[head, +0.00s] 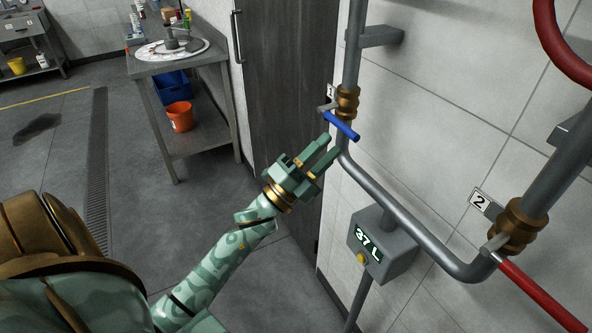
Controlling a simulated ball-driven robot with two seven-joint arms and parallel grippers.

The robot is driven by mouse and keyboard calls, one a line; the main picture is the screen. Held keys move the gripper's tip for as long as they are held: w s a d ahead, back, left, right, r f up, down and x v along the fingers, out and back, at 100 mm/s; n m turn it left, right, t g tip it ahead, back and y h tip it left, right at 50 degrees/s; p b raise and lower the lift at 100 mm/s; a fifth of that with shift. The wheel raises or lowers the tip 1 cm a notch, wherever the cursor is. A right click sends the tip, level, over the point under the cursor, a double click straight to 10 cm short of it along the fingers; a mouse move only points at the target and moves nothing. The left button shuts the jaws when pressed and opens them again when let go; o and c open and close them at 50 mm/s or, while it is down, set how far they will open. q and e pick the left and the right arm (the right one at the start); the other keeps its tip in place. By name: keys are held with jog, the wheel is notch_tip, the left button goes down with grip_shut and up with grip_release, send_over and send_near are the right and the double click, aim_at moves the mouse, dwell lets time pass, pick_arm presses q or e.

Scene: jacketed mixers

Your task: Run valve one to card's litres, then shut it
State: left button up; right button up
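Valve one (347,103) is a brass body on the vertical grey pipe, beside a plate marked 1 (331,91). Its blue lever (342,126) lies across the pipe, slanting down to the right. My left gripper (331,145) is just below the lever, its two green fingers apart and pointing up towards it. Nothing shows between the fingers; whether a fingertip touches the lever I cannot tell. A grey meter box (397,249) below the pipe reads 37 L on its display (368,245). No card with litres shows. My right gripper is out of view.
Valve two (517,226) has a red lever (540,292) and a plate marked 2 (480,202) at the right. A curved red pipe (560,50) is at the upper right. A dark cabinet (285,80) and a metal bench (163,70) stand behind. Open floor lies left.

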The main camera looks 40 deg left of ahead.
pick_arm(q)
jog(key=b+v, duration=0.1)
jog(key=v, duration=0.9)
jog(key=shift+s+b, duration=0.15)
jog(key=shift+b, duration=0.15)
jog(key=shift+o, duration=0.3)
jog(key=shift+f, duration=0.1)
